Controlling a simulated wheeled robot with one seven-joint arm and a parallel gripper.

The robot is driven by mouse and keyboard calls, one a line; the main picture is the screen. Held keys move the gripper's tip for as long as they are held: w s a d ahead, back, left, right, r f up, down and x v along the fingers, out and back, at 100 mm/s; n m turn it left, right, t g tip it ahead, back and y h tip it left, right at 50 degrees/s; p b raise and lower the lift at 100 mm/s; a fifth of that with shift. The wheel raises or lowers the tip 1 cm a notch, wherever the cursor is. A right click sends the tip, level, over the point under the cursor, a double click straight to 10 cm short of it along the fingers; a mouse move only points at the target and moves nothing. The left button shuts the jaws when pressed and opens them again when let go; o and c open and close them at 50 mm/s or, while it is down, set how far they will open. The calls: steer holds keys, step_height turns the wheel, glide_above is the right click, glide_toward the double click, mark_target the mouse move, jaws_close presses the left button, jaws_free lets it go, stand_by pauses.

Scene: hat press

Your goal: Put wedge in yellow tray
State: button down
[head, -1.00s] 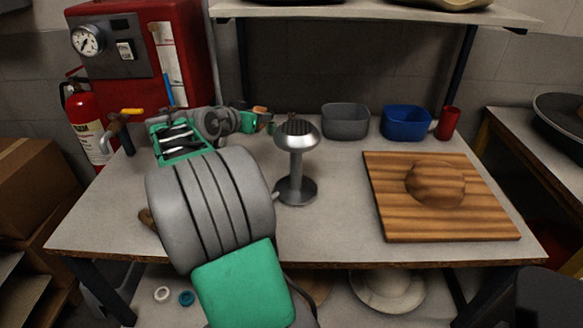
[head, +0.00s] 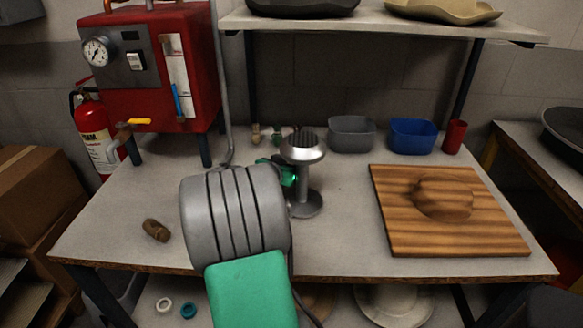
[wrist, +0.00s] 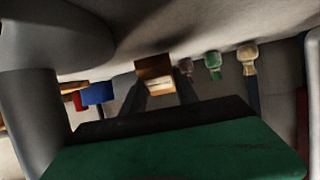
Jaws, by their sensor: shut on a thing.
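My gripper (wrist: 155,95) is shut on a small wooden block, which looks like the wedge (wrist: 154,68), in the wrist view. The block is light brown with a paler end face, held at the fingertips. The wrist picture appears upside down, with the tabletop at the top. In the head view my arm and the metal stand hide the fingers and the block; only a green part of my wrist shows just left of the stand. I see no yellow tray in either view.
The silver stand (head: 303,150) is close beside my wrist; its post (wrist: 35,110) fills the wrist view's left side. Grey (head: 352,135) and blue (head: 412,136) bins stand behind. A striped wooden board (head: 450,235) lies right. A brown cork-like piece (head: 156,230) lies left. The left tabletop is mostly clear.

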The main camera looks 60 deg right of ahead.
steer(key=shift+f, duration=0.6)
steer(key=shift+f+b, duration=0.2)
steer(key=shift+b, duration=0.15)
steer(key=c, duration=0.9)
jaws_free()
steer(key=shift+r, duration=0.1)
